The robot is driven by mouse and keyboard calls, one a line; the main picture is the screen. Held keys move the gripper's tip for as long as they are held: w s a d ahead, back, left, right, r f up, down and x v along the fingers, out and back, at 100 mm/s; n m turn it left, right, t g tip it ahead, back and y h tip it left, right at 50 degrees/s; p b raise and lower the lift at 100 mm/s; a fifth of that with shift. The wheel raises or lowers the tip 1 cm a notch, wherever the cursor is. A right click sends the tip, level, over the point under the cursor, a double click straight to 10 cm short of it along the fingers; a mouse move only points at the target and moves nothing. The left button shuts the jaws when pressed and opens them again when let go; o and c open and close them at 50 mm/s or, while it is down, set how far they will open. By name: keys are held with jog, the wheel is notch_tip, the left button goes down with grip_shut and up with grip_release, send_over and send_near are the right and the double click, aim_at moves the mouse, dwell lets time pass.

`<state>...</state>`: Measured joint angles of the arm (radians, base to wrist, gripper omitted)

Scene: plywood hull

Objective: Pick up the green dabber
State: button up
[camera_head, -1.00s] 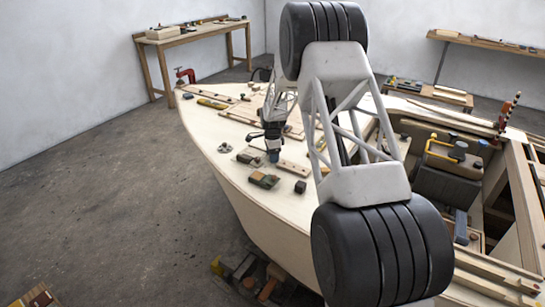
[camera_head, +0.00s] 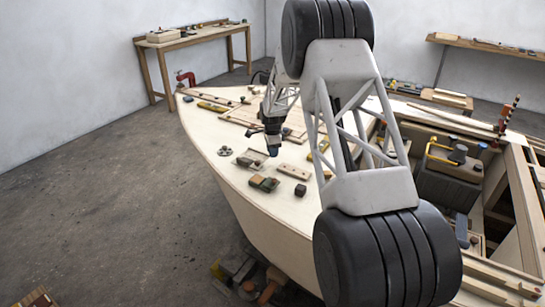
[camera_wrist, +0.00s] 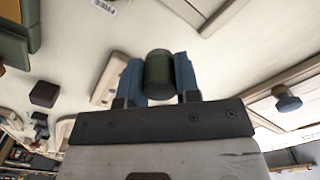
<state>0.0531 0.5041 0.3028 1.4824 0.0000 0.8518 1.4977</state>
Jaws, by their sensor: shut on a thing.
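The green dabber (camera_wrist: 158,72) is a short dark green cylinder. In the wrist view it sits between the two blue fingers of my gripper (camera_wrist: 159,80), which are shut on it from both sides. In the head view my gripper (camera_head: 273,149) is over the pale hull deck (camera_head: 222,128), left of my arm's grey lattice link. The dabber cannot be made out there. How far it is from the deck is hard to tell.
Green-and-brown blocks (camera_head: 264,183), a small dark block (camera_head: 300,190), a wooden strip (camera_head: 294,171) and a round metal piece (camera_head: 225,151) lie on the deck nearby. The open hull (camera_head: 455,185) with tools is on the right. A red clamp (camera_head: 185,78) stands at the far tip.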

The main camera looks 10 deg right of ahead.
jog(key=shift+r, duration=3.2)
jog(key=shift+o, duration=1.1)
jog(key=shift+c, duration=0.9)
jog(key=s+a, duration=0.3)
jog(key=s, duration=0.1)
jog(key=s+a, duration=0.2)
jog(key=s, duration=0.2)
jog(key=s+a, duration=0.3)
jog(key=s, duration=0.1)
jog(key=shift+a+f, duration=0.25)
jog(key=shift+a, duration=0.05)
jog(key=shift+s+a, duration=0.15)
jog(key=shift+s, duration=0.1)
jog(key=shift+f, duration=0.2)
